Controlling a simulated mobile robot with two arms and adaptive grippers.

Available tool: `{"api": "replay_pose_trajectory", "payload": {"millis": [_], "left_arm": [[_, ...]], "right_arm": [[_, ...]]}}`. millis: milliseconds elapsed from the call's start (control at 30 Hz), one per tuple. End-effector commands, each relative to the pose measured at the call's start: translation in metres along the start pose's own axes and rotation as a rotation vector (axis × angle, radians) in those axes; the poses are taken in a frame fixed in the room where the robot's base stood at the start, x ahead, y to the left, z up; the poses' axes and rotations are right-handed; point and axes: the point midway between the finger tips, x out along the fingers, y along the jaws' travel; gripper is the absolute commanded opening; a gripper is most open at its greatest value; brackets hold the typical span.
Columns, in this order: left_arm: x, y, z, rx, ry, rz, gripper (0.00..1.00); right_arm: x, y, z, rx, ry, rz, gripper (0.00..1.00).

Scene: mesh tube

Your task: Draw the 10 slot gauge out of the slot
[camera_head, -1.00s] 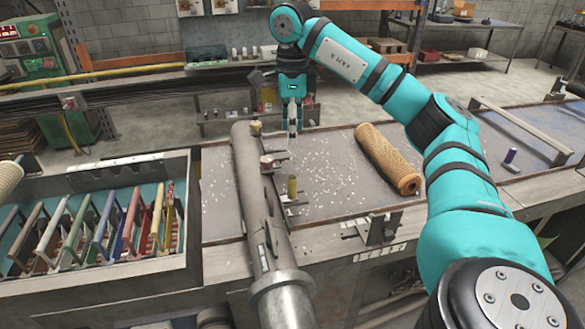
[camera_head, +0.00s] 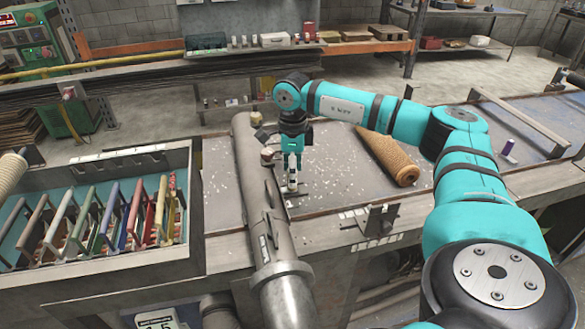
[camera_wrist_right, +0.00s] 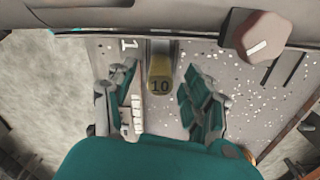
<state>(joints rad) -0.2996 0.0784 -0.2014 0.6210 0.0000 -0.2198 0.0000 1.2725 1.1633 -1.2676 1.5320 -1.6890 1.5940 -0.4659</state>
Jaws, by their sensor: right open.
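The 10 slot gauge (camera_wrist_right: 160,84) is a short olive-brass piece marked "10" in the right wrist view. It sits between the two fingers of my right gripper (camera_wrist_right: 161,100), which are open with a gap on each side of it. In the head view my right gripper (camera_head: 292,187) points down beside the long grey steel tube (camera_head: 256,195), over the gauge's place, and hides the gauge. The slot around the gauge's lower part cannot be made out. My left gripper is not in view.
A reddish-brown knob (camera_wrist_right: 264,37) is close to the gripper on the tube side. A brown mesh roll (camera_head: 388,155) lies on the bench to the right. A crate (camera_head: 190,205) of coloured-handled frames stands at left. Bare bench (camera_head: 340,180) lies between gripper and roll.

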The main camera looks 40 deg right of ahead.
Motion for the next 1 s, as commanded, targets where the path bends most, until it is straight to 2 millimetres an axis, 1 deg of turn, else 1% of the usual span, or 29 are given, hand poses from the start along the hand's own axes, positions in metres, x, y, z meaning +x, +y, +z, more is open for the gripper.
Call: {"api": "replay_pose_trajectory", "payload": {"millis": [167, 200, 567, 600, 1000], "left_arm": [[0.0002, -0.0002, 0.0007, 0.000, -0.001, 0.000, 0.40], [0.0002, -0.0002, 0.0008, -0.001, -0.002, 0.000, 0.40], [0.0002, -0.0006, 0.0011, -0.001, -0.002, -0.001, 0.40], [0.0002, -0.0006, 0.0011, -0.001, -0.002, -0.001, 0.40], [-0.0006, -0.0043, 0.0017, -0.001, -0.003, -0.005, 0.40]], "right_arm": [[0.0002, 0.0000, 0.0001, 0.000, 0.000, 0.000, 0.51], [0.0001, 0.0000, 0.0001, 0.000, 0.000, 0.000, 0.48], [-0.0003, 0.0000, 0.0002, 0.000, 0.000, 0.000, 0.01], [-0.0003, 0.0000, 0.0002, 0.000, 0.000, 0.000, 0.00], [-0.0006, -0.0001, -0.0002, -0.001, 0.000, 0.000, 0.00]]}}
